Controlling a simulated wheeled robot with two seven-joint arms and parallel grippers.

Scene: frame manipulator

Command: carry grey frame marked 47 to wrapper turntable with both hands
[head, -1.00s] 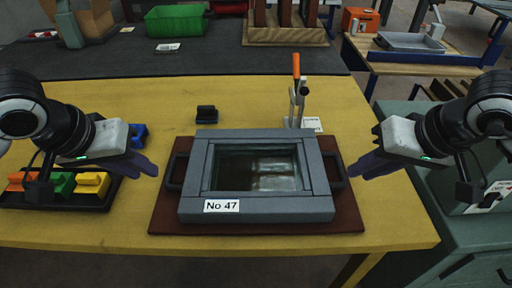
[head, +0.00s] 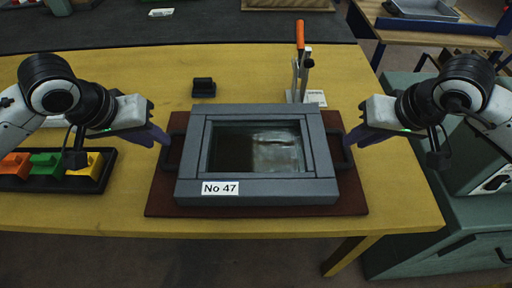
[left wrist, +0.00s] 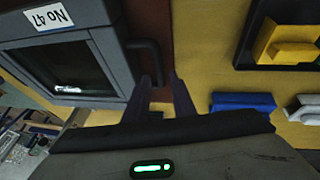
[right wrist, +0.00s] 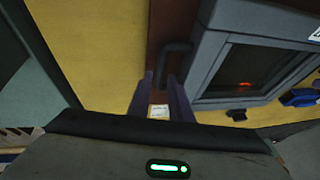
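The grey frame (head: 257,189) with a "No 47" label lies flat on a dark red-brown board on the yellow table. It has a dark handle on each side, the left one (head: 172,153) and the right one (head: 346,152). My left gripper (head: 164,139) is open with its fingertips at the left handle; the left wrist view shows this handle (left wrist: 150,48) close to the fingertips. My right gripper (head: 352,137) is open at the right handle; in the right wrist view this handle (right wrist: 174,47) reaches between the fingertips. I cannot identify the wrapper turntable.
A toggle clamp with an orange handle (head: 300,36) stands behind the frame's right side. A small black block (head: 204,87) sits behind it. A black tray (head: 52,184) of coloured blocks lies at the left. A grey-green cabinet (head: 420,243) stands to the right.

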